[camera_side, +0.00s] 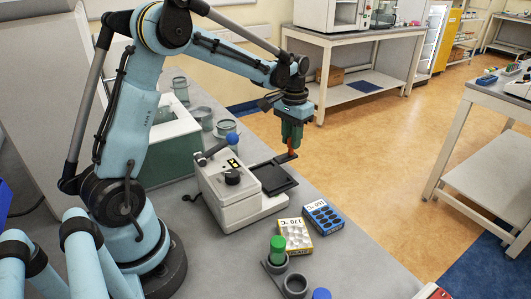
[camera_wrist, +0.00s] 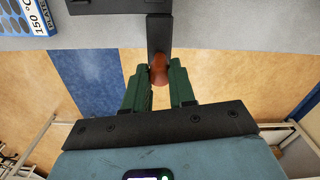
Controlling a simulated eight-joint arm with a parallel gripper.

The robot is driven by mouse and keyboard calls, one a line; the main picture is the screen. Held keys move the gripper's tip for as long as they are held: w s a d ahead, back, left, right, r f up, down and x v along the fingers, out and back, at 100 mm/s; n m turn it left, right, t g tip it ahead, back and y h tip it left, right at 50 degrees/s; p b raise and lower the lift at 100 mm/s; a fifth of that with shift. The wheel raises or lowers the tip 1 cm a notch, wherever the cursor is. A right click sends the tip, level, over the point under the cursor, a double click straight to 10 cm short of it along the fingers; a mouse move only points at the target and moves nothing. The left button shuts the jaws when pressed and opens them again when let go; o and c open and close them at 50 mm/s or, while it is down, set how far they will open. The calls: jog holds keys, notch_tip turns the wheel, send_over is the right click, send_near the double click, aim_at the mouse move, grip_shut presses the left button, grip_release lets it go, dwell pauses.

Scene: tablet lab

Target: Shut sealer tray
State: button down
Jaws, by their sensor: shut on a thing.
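The sealer (camera_side: 228,190) is a light grey box on the bench with a dark dial on its front and a lever ending in a blue ball (camera_side: 232,138). Its flat black tray (camera_side: 275,179) sticks out on the right side, extended from the body. A dark arm runs from the tray to an orange-brown handle knob (camera_side: 292,155). My gripper (camera_side: 291,146) points down at the knob. In the wrist view its green fingers stand on both sides of the knob (camera_wrist: 159,70), shut on it. The tray's dark arm (camera_wrist: 159,35) also shows there; most of the tray is out of that view.
A green-capped vial (camera_side: 278,246) stands in a grey holder nearby. Grey jars (camera_side: 203,117) stand behind. The bench edge runs close to the tray's right.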

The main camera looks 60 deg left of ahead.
jog(key=shift+s, duration=0.1)
send_over(255, 167)
jog(key=shift+s+a, duration=0.1)
dwell(0.5)
jog(key=c, duration=0.9)
grip_release()
jog(key=shift+r, duration=0.1)
notch_tip(255, 167, up, 12)
jog(key=shift+f, duration=0.1)
jog(key=s+d+f+t, duration=0.1)
jog(key=d+t, duration=0.1)
jog(key=d, duration=0.2)
jog(key=d+f+m+t, duration=0.1)
jog(key=d+f+t, duration=0.1)
jog(key=d, duration=0.2)
jog(key=s+d+f+m+t, duration=0.1)
jog(key=d+f+t, duration=0.1)
jog(key=d+t, duration=0.1)
jog(key=shift+s+d+f, duration=0.1)
jog(key=shift+s+d, duration=0.1)
jog(key=shift+d, duration=0.25)
jog(key=shift+s+d+f, duration=0.1)
jog(key=shift+s+d, duration=0.05)
jog(key=shift+d, duration=0.3)
